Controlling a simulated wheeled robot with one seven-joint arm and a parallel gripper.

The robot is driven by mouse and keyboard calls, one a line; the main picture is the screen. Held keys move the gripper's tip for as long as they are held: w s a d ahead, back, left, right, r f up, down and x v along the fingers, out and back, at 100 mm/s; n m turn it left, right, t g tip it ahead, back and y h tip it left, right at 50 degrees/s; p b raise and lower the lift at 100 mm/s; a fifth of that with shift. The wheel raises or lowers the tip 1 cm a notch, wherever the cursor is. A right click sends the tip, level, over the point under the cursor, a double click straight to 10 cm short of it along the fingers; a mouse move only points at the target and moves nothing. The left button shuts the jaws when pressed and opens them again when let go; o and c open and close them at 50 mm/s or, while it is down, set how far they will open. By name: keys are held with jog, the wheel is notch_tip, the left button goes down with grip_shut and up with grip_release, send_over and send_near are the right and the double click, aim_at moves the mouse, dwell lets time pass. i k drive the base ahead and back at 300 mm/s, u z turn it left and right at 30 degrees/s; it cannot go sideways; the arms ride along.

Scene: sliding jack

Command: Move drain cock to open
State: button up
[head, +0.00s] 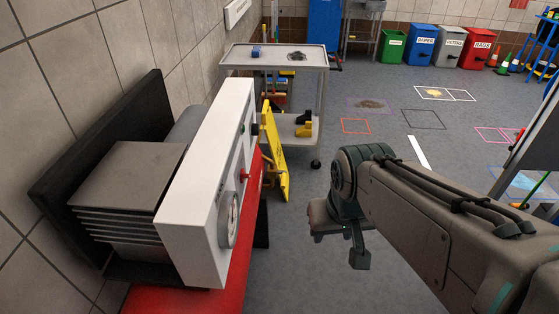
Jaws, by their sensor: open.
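A white panel box (192,222) stands on a red base at the left, seen at a steep angle. Its face carries a round gauge (229,219), a small red handle (245,175) and dark knobs (254,129) farther along. I cannot tell for sure which fitting is the drain cock or how it is turned. My gripper (350,252) hangs to the right of the panel, apart from it, with clear floor between them. It is open and holds nothing that I can see. My own arm hides part of it.
Dark stacked plates (125,190) sit behind the panel against the tiled wall. A grey trolley (278,57) and a yellow folded sign (273,150) stand beyond it. Bins (420,45) line the back. The floor (300,230) between panel and arm is free.

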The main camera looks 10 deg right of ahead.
aim_at(284, 173)
jog(key=k, duration=0.6)
jog(key=z, duration=0.5)
jog(key=i, duration=1.05)
jog(key=u, duration=0.75)
